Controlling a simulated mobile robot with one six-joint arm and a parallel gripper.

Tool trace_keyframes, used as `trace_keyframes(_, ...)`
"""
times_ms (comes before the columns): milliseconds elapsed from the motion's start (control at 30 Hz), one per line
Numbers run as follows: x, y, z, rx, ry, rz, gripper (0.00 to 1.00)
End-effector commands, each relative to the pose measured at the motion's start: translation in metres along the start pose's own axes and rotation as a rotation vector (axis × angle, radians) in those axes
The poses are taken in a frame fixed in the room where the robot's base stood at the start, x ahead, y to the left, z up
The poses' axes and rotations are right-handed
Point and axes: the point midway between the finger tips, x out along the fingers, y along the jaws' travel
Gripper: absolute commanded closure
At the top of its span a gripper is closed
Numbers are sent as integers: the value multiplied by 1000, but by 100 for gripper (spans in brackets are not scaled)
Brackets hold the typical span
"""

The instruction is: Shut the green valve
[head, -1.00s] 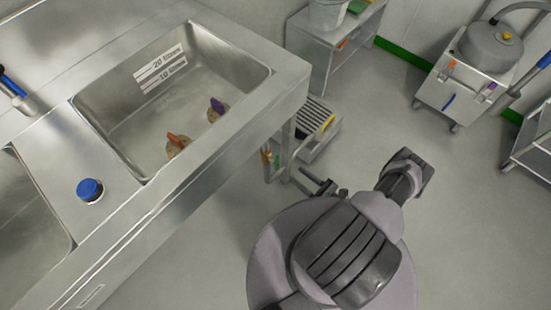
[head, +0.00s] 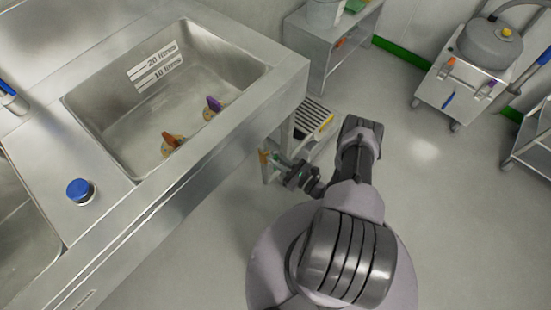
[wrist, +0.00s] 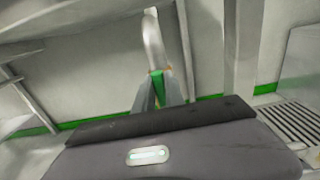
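The green valve (wrist: 158,84) hangs at the lower end of a pale bent pipe (wrist: 153,40) under the sink. In the wrist view, my gripper (wrist: 160,88) has one grey finger on each side of the green handle. The handle fills the narrow gap between the fingers. I cannot tell whether they press on it. Small orange-brown parts of the fitting show beside the fingertips. In the head view my gripper (head: 280,160) reaches in under the front edge of the sink, close to the fitting, and the handle is mostly hidden there.
The steel sink (head: 215,115) stands above and left of my gripper, with orange (head: 171,142) and purple (head: 212,107) handles in its basin. A table leg (wrist: 243,45) stands close to the right. A grey step (head: 312,115) is just behind. Open floor (head: 440,220) lies to the right.

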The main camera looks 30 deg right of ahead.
Motion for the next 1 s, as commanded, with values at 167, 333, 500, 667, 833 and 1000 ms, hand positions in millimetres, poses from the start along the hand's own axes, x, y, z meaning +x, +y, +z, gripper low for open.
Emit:
trace_keyframes(167, 0, 0, 0, 0, 0, 0, 100)
trace_keyframes(333, 0, 0, 0, 16, 0, 1, 100)
trace_keyframes(500, 0, -2, 0, 80, 1, 1, 100)
trace_keyframes(667, 0, -6, -1, 194, 0, 0, 100)
trace_keyframes(833, 0, -11, -2, 352, 0, 0, 100)
trace_keyframes(1000, 0, -16, -5, 513, 1, 1, 100)
